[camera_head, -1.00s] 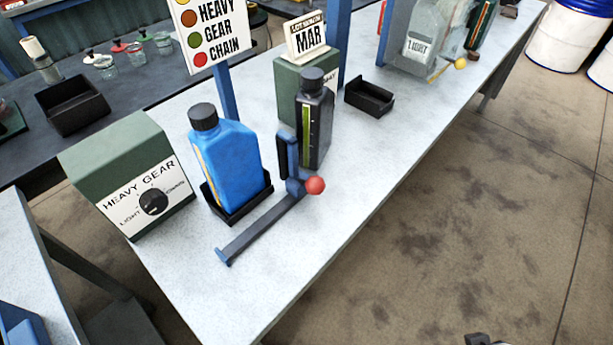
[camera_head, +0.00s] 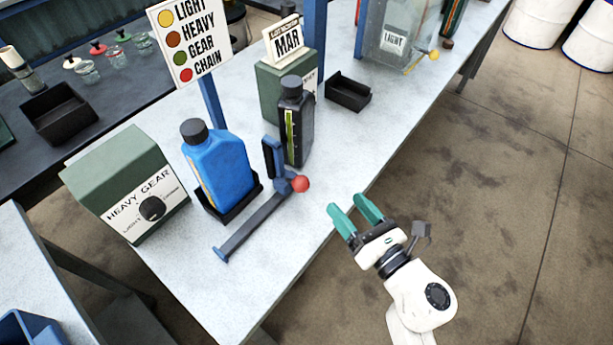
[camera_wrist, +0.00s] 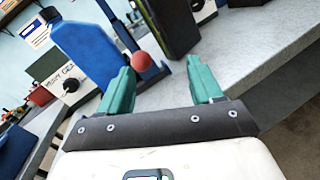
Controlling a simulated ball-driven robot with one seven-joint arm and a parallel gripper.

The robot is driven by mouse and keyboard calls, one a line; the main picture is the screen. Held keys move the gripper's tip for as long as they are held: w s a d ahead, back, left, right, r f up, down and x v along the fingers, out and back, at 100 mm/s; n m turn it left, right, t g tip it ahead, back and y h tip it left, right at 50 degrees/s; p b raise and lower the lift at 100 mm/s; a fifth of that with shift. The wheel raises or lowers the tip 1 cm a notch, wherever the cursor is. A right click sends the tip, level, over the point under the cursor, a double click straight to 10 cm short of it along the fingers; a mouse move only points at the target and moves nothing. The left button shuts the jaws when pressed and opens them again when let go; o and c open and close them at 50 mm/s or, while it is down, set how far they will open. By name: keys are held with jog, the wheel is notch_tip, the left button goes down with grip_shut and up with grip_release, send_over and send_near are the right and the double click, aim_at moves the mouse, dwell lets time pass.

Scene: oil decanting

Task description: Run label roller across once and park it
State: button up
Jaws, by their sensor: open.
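The label roller is a dark blue upright piece (camera_head: 270,158) with a red ball knob (camera_head: 300,184), at the far end of a blue rail (camera_head: 250,229) on the bench. A blue bottle (camera_head: 218,167) stands in a black cradle (camera_head: 229,208) beside the rail. My gripper (camera_head: 347,203) has teal fingers, open and empty, over the bench's front edge, right of the red knob and apart from it. In the wrist view the knob (camera_wrist: 141,61) shows close to the left finger, beyond the open fingers (camera_wrist: 158,66); the blue bottle (camera_wrist: 84,46) is at left.
A green box with a dial (camera_head: 150,208) stands left of the bottle. A black bottle (camera_head: 297,122) stands just behind the roller, before another green box (camera_head: 272,88). A black tray (camera_head: 348,92) lies behind. The bench front (camera_head: 300,228) is clear.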

aim_at(307, 190)
jog(key=w+a+n, duration=0.1)
jog(key=w+a, duration=0.1)
jog(key=a, duration=0.1)
jog(key=w+a+n+g+y, duration=0.1)
jog(key=w+a, duration=0.2)
jog(key=w+a+f+n+y+p, duration=0.1)
jog(key=w+a, duration=0.1)
jog(key=a, duration=0.1)
jog(key=shift+w+a+g, duration=0.2)
jog(key=shift+a+g, duration=0.1)
jog(key=shift+a, duration=0.05)
grip_shut()
dwell(0.5)
